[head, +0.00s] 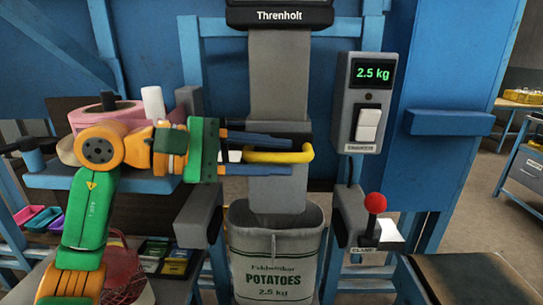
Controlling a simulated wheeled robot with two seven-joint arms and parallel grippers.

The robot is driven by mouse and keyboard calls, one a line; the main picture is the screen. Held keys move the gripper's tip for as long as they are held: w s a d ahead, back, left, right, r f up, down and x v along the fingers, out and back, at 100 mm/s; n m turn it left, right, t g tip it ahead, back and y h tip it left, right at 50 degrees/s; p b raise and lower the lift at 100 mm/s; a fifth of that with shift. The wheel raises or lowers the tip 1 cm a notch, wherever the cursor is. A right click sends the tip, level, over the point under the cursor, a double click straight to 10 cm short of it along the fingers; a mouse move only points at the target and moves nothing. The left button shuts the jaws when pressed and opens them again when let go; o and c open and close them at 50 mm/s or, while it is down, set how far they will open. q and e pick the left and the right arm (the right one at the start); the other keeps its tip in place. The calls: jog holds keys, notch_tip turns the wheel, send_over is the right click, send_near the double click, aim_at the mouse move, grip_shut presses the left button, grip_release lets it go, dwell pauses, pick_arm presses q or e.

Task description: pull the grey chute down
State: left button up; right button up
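The grey chute (279,85) hangs down from the dark Threnholt unit in the middle. Its lower end reaches the mouth of the open potato sack (272,245), overlapping the opening in the picture. A yellow handle (285,157) sticks out from a dark band on the chute. My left gripper (288,157) comes in from the left with its blue fingers apart, one above and one below the handle bar. A gap shows between fingers and bar; contact cannot be made out. My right gripper is not in view.
A scale box (368,103) reading 2.5 kg, with a white rocker switch, stands right of the chute. A red-knobbed clamp lever (375,205) is below it. Dark grey brackets flank the sack. A blue shelf (140,178) with spools lies behind my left arm.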

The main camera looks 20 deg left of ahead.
pick_arm(q)
jog(key=shift+o, duration=0.5)
jog(key=shift+d, duration=0.1)
jog(key=b+v, duration=0.1)
jog(key=v, duration=0.5)
jog(key=shift+s+a+b, duration=0.1)
jog(key=shift+a+b, duration=0.15)
jog(key=shift+b, duration=0.15)
jog(key=shift+s+a+r, duration=0.15)
jog(key=shift+s+a, duration=0.15)
jog(key=shift+w+d, duration=0.1)
